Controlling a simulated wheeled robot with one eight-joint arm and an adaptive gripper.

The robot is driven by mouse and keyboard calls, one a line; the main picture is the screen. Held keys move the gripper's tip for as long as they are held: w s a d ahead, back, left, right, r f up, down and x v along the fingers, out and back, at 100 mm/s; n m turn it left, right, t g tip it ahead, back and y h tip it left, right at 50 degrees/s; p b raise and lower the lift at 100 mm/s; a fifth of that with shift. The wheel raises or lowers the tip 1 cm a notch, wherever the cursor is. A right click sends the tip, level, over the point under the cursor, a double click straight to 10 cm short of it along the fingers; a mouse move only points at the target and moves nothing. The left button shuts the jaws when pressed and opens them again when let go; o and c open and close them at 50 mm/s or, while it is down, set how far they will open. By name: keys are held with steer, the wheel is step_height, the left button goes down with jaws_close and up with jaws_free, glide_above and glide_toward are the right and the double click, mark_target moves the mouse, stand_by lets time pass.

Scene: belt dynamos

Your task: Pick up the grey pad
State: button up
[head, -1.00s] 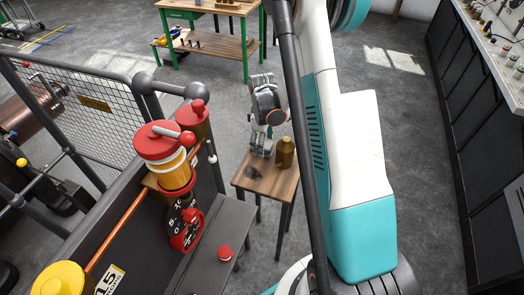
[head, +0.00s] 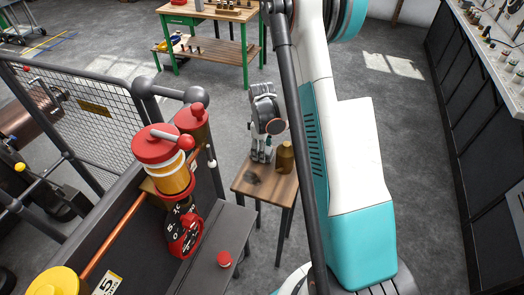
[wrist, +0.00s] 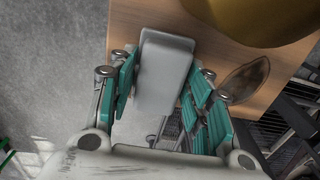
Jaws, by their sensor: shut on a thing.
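My gripper (head: 262,155) is over the small wooden table (head: 272,187) in the head view, beside a brown bottle (head: 285,157). In the wrist view my gripper (wrist: 160,85) is shut on the grey pad (wrist: 166,70), a pale block with rounded edges between the teal finger pads. The pad overlaps the tabletop's edge (wrist: 125,30) in that view and appears clear of the wood, though the gap is hard to judge. In the head view the pad cannot be made out between the fingers.
The bottle's yellowish-brown body (wrist: 250,15) is close to the pad in the wrist view. A dark spot (head: 252,179) shows on the tabletop. A machine with red-capped jars (head: 158,145) stands left. A green-legged workbench (head: 225,38) is behind.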

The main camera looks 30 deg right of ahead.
step_height(320, 180, up, 20)
steer(key=p, duration=0.6)
steer(key=shift+p, duration=0.35)
steer(key=shift+f, duration=0.1)
